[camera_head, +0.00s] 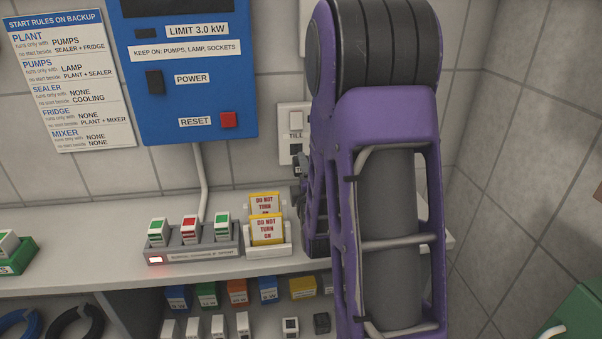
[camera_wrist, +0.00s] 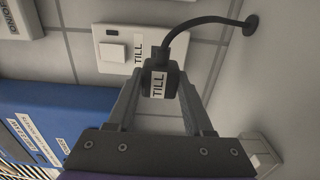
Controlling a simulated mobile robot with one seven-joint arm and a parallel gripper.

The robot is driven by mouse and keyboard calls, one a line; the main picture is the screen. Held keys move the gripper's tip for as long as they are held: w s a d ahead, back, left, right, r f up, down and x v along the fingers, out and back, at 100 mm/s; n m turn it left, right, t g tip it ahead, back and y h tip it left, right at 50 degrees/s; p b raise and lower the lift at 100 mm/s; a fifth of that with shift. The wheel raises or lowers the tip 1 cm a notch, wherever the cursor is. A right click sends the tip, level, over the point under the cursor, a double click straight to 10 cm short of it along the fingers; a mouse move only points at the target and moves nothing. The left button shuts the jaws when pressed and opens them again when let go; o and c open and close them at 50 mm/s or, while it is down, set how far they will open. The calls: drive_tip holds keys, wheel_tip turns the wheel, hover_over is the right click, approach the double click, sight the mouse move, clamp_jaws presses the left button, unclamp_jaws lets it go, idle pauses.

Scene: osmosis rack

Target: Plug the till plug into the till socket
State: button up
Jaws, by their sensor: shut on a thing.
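The till plug (camera_wrist: 158,82) is a black block with a white TILL label, seen in the wrist view. A black cable runs from it to a round wall fitting. My gripper (camera_wrist: 160,94) is shut on the plug, one grey finger on each side. The till socket (camera_wrist: 112,48) is a white wall plate with a switch and a TILL label. The plug overlaps the lower right of this plate, and I cannot tell whether it touches it. In the head view the socket (camera_head: 295,119) shows left of my purple arm, which mostly hides my gripper.
A blue power box (camera_head: 190,70) hangs left of the socket. On the shelf (camera_head: 90,230) below stand a grey rack (camera_head: 195,247) with switch-like blocks and a white holder (camera_head: 268,251) with yellow warning cards. A tiled side wall (camera_head: 530,160) rises at the right.

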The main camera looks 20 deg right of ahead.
sight(297, 149)
drive_tip(key=shift+w+d, duration=0.1)
drive_tip(key=shift+w, duration=0.05)
drive_tip(key=shift+x, duration=2.75)
drive_tip(key=shift+w+d, duration=0.1)
drive_tip(key=shift+w, duration=0.35)
idle(0.5)
drive_tip(key=o, duration=1.4)
drive_tip(key=shift+c, duration=0.2)
